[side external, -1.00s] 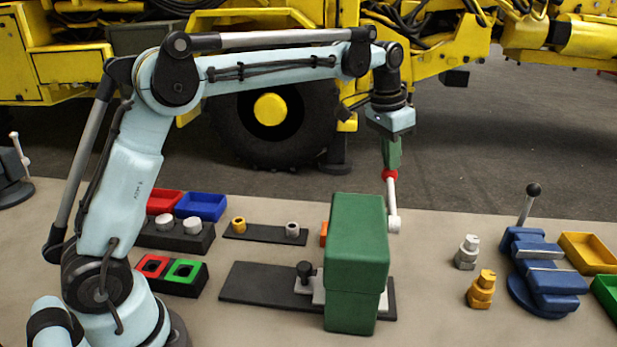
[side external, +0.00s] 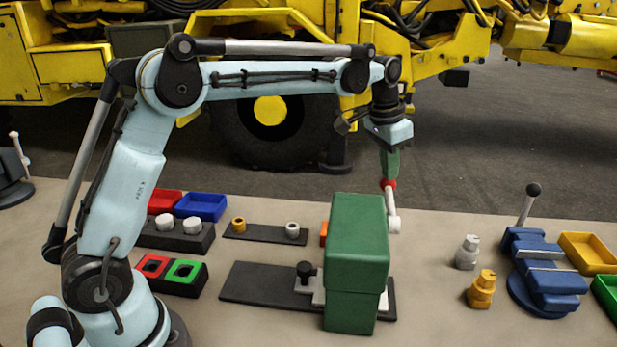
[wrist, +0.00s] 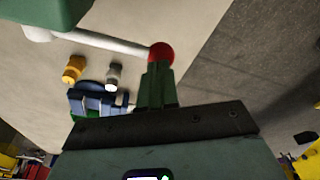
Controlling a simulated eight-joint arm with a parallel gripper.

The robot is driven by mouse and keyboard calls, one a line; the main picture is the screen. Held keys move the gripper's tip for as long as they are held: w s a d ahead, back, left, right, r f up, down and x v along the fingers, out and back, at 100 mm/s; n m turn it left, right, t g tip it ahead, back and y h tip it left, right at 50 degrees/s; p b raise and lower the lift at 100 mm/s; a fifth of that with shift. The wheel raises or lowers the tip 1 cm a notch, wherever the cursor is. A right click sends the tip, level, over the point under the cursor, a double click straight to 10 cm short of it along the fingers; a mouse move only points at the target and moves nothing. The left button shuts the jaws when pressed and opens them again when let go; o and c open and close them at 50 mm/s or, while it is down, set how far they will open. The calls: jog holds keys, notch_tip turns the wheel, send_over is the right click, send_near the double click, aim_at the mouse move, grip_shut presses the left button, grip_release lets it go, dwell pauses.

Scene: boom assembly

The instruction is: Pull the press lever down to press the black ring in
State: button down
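The green press (side external: 357,245) stands on a dark base plate (side external: 250,284). Its lever (side external: 390,203) is a white rod with a red ball knob (side external: 388,185), running up from a white pivot (side external: 394,224) at the press's right side. My gripper (side external: 390,176) is at the top of the lever, with its fingertips against the red knob. In the wrist view my gripper's green fingers (wrist: 160,75) look shut together, and the red knob (wrist: 161,53) shows just past their tips, touching them.
Left of the press are red and blue trays (side external: 200,205) and dark holders with parts. A black-knobbed clamp (side external: 305,272) sits on the plate.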

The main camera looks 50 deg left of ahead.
jog(key=shift+f, duration=0.1)
jog(key=shift+x, duration=0.95)
jog(key=shift+s+f, duration=0.2)
jog(key=shift+s, duration=0.05)
jog(key=shift+r, duration=0.1)
jog(key=shift+w+v, duration=0.25)
jog(key=shift+v, duration=0.85)
jog(key=shift+w+v, duration=0.2)
jog(key=shift+v, duration=0.95)
jog(key=shift+d+r, duration=0.65)
jog(key=shift+r, duration=1.45)
jog(key=w+v, duration=0.1)
jog(key=v, duration=0.6)
send_over(388, 191)
jog(key=shift+r, duration=0.2)
